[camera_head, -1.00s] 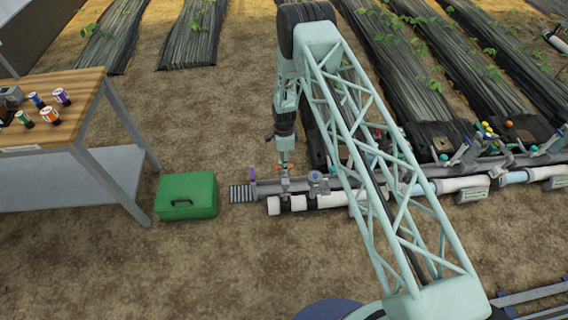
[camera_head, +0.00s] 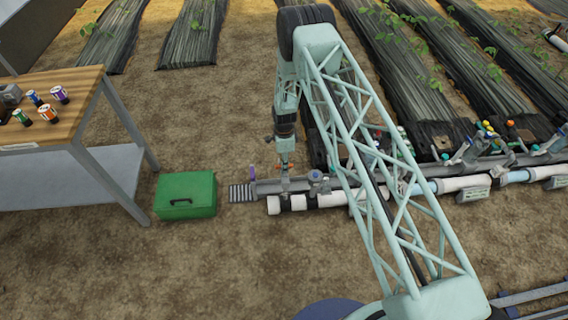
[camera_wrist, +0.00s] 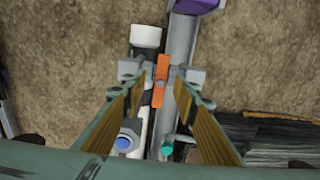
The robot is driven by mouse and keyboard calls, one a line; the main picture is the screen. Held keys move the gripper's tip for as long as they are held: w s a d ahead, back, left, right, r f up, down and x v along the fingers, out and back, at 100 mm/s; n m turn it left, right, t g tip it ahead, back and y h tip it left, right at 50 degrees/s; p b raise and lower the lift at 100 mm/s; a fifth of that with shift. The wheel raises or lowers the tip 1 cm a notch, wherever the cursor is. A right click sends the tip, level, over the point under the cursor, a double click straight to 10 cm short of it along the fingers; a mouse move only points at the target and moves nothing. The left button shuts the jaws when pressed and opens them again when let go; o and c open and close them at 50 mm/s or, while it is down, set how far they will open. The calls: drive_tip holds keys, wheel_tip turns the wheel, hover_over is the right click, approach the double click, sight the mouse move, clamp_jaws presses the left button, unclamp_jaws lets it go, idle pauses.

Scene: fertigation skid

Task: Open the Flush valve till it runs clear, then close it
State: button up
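An orange valve handle (camera_wrist: 161,80) lies lengthwise between the two fingers of my gripper (camera_wrist: 160,72) in the wrist view. The fingers are apart, with a gap on each side of the handle. In the head view my gripper (camera_head: 285,164) points down over the left end of the pipe manifold (camera_head: 330,187). A purple handle (camera_wrist: 196,5) sits at the wrist view's top edge; it also shows at the pipe's left end in the head view (camera_head: 252,172). No readable label tells which valve is Flush. Any water flow is not visible.
A green box (camera_head: 186,195) stands on the soil left of a grey grate (camera_head: 242,193). A wooden-topped table (camera_head: 60,125) with several small bottles is at the left. More valves and white pipes run to the right, partly behind my arm. Bare soil lies in front.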

drive_tip(key=shift+f+b, duration=0.4)
drive_tip(key=shift+f, duration=0.95)
drive_tip(key=shift+c, duration=0.4)
drive_tip(key=c, duration=0.8)
